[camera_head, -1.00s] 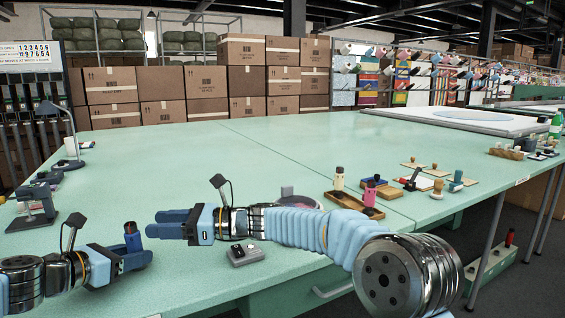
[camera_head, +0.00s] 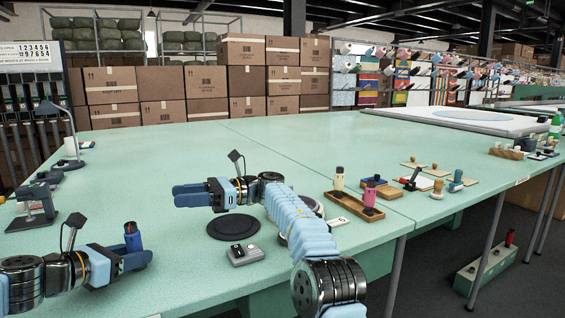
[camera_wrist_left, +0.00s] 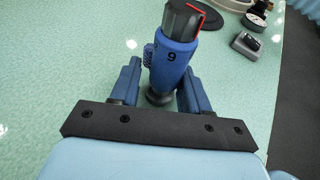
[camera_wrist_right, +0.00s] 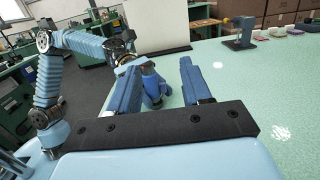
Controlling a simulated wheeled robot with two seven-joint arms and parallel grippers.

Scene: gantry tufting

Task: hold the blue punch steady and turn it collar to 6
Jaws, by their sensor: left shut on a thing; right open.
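The blue punch (camera_wrist_left: 172,65) stands between the fingers of my left gripper (camera_wrist_left: 157,88), which is shut on it. Its body carries a black figure 9, and its dark collar (camera_wrist_left: 184,20) at the top has a red mark. In the head view the punch (camera_head: 132,236) stands up from my left gripper (camera_head: 140,260) at the lower left. My right gripper (camera_head: 178,198) is open and empty above the table, to the right of the punch and farther back. In the right wrist view the punch (camera_wrist_right: 150,75) shows beyond the open fingers, partly hidden by them.
A dark round disc (camera_head: 233,227) and a small grey box with dark knobs (camera_head: 243,254) lie right of the punch. A white card marked 6 (camera_head: 347,226) lies near a wooden tray (camera_head: 355,207) with stamps. A lamp (camera_head: 68,135) stands at the left edge. The table's middle is clear.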

